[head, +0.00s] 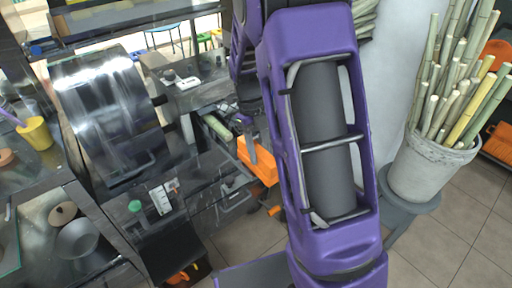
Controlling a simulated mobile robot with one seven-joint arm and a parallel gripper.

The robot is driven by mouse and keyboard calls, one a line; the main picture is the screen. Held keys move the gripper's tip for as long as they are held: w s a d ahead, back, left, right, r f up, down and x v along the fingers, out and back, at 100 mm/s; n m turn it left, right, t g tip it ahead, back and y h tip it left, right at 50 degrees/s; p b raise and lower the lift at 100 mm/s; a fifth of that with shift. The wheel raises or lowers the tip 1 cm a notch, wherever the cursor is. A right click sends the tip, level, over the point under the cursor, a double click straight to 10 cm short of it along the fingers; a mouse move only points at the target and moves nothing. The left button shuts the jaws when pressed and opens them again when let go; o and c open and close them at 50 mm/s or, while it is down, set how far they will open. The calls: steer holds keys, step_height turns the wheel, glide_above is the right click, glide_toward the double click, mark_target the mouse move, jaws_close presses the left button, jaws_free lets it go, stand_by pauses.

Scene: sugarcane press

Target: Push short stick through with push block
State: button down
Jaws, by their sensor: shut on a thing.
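The sugarcane press (108,115) stands at the left, with a shiny metal drum cover. A short pale green stick (216,127) lies in the feed channel to the right of the press. The orange push block (262,168) is just right of and below the stick's near end. My gripper (250,148) is shut on the push block, with one grey finger showing against it. My purple arm hides part of the view behind it. I cannot tell whether the block touches the stick.
A grey bucket of long cane sticks (428,165) stands at the right. A yellow cup (36,134) and a grey bowl (77,239) are at the left. Under the channel is an orange-handled part (273,210). The tiled floor at lower right is clear.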

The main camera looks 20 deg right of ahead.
steer(key=shift+s+d+r, duration=0.1)
steer(key=shift+s+d, duration=0.15)
steer(key=shift+s, duration=0.45)
steer(key=shift+s+d, duration=0.25)
steer(key=shift+s, duration=0.45)
steer(key=r+p, duration=0.2)
steer(key=s+r+p, duration=0.1)
steer(key=r+p, duration=0.1)
steer(key=shift+s+d+r, duration=0.15)
steer(key=shift+d+r, duration=0.05)
steer(key=shift+r, duration=0.2)
steer(key=shift+s+d+r, duration=0.1)
steer(key=shift+s+r, duration=0.15)
steer(key=shift+r, duration=0.45)
steer(key=shift+s+d+r, duration=0.1)
steer(key=shift+s+r, duration=0.1)
steer(key=shift+r, duration=0.45)
steer(key=shift+s+d+r, duration=0.1)
steer(key=shift+s+r, duration=0.15)
steer(key=shift+r, duration=0.45)
